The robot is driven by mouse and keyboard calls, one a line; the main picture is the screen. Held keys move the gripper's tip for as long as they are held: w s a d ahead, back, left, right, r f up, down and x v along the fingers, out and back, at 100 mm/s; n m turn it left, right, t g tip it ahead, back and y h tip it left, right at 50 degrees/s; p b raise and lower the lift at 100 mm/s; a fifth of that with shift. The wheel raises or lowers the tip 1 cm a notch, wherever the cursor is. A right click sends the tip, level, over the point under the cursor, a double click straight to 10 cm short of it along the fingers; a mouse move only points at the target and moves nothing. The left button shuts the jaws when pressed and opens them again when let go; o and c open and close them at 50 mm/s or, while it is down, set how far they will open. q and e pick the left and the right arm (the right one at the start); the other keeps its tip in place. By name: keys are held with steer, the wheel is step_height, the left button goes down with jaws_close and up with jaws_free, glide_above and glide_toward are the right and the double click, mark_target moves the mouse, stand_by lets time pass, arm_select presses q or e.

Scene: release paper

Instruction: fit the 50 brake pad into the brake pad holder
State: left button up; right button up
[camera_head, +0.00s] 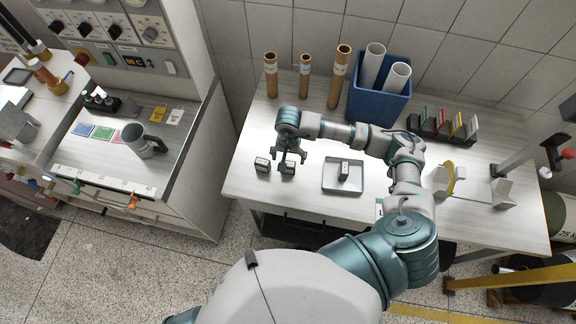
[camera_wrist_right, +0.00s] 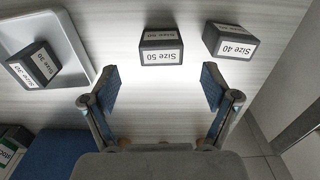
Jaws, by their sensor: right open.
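The 50 brake pad (camera_wrist_right: 161,47) is a dark block with a white "Size 50" label, lying on the table. In the wrist view it is just beyond and between my right gripper's (camera_wrist_right: 161,82) two blue-padded fingers, which are open and empty. In the head view the 50 pad (camera_head: 288,168) is under the right gripper (camera_head: 291,158). The 40 pad (camera_head: 262,164) lies to its left; its label reads in the wrist view (camera_wrist_right: 231,40). I cannot tell for certain which fixture is the brake pad holder; a white fixture with a yellow curved piece (camera_head: 450,180) stands at the table's right. My left gripper is out of view.
A grey tray (camera_head: 328,187) holds a size 30 pad (camera_head: 344,172). Brown tubes (camera_head: 338,80) and a blue bin (camera_head: 378,104) with white rolls stand behind. A dark rack (camera_head: 428,126) of coloured pieces is at back right. Table space left of the pads is clear.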

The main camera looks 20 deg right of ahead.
mark_target(288, 161)
steer(key=f, duration=0.4)
steer(key=shift+w+d+p, duration=0.1)
steer(key=shift+w+p, duration=0.1)
steer(key=shift+p, duration=0.2)
steer(key=shift+r, duration=0.1)
steer(key=c, duration=1.4)
